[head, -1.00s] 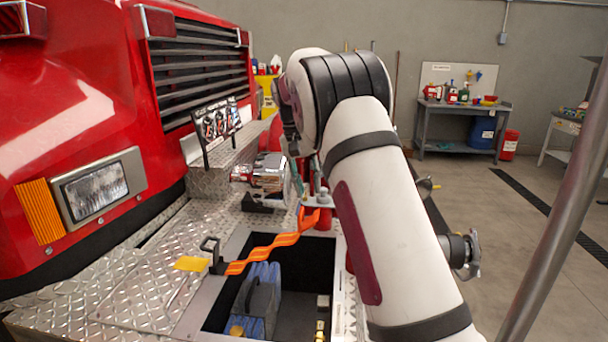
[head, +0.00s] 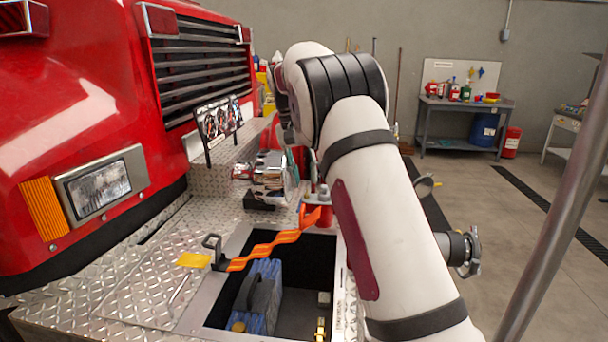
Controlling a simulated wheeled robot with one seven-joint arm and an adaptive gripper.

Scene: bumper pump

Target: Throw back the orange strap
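The orange strap (head: 266,248) lies twisted across the open compartment in the bumper deck. Its left end is at a black buckle or latch (head: 214,248) with a yellow tab (head: 194,260) beside it. Its right end rises at the compartment's far right edge, near a red post. My white arm reaches forward over the right side of the compartment. My gripper is hidden behind the arm, so I cannot see its fingers or whether it touches anything.
The open compartment (head: 225,310) holds a blue-grey case (head: 262,290). A chrome fitting (head: 268,172) and a gauge panel (head: 219,120) stand behind it. The red truck front (head: 70,110) is at left. A grey pole (head: 560,205) crosses the right side. A workbench (head: 462,105) stands far back.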

